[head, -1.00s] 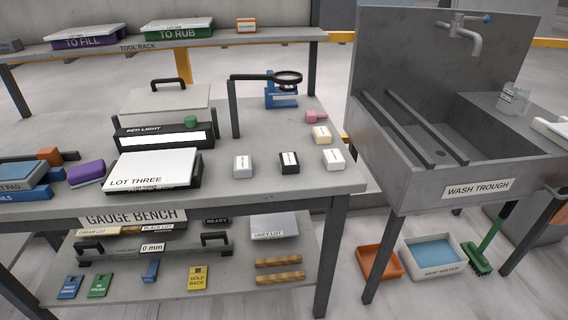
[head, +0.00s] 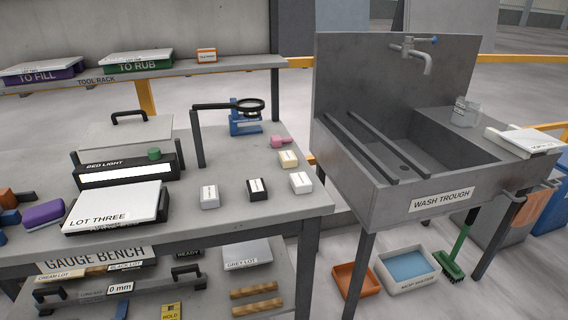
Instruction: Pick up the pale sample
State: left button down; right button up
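Several small labelled blocks sit near the right end of the bench top. A white block (head: 209,198) is at the left, a black block with a white top label (head: 257,190) beside it, and another white block (head: 300,184) to the right. A cream block (head: 288,159) sits behind them. Their labels are too small to read, so I cannot tell which one is the pale sample. Neither of my grippers is in view.
The bench (head: 240,230) also holds a LOT THREE slab (head: 114,206), a RED LIGHT box (head: 125,172), a magnifier on an arm (head: 240,105) and a pink piece (head: 281,142). The WASH TROUGH (head: 442,200) stands to the right. Trays (head: 405,270) lie on the floor.

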aim_at(300, 182)
jog(key=i+l+u, duration=0.2)
jog(key=l+u, duration=0.25)
jog(key=i+l+u, duration=0.1)
jog(key=l+u, duration=0.8)
jog(key=l, duration=0.15)
